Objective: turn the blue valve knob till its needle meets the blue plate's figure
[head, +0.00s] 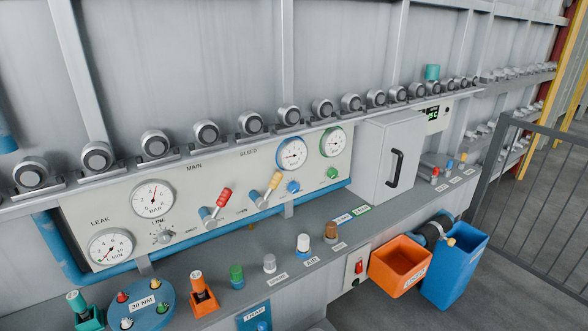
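The blue valve knob (293,187) is on the sloped panel, below a blue-rimmed round gauge (292,153). The gauge has a white face; its needle is too small to read exactly. A small blue-edged plate (343,218) lies on the shelf right of the knob, beside a green-edged one (360,210). Its figure is too small to read. Neither of my grippers is in view, and nothing touches the knob.
A green-rimmed gauge (333,142) with a green knob (333,173) is just right. Red (222,198) and yellow (273,182) levers stand to the left. A grey cabinet (388,155) juts out at right. Several capped pegs line the shelf; an orange bin (400,265) hangs in front.

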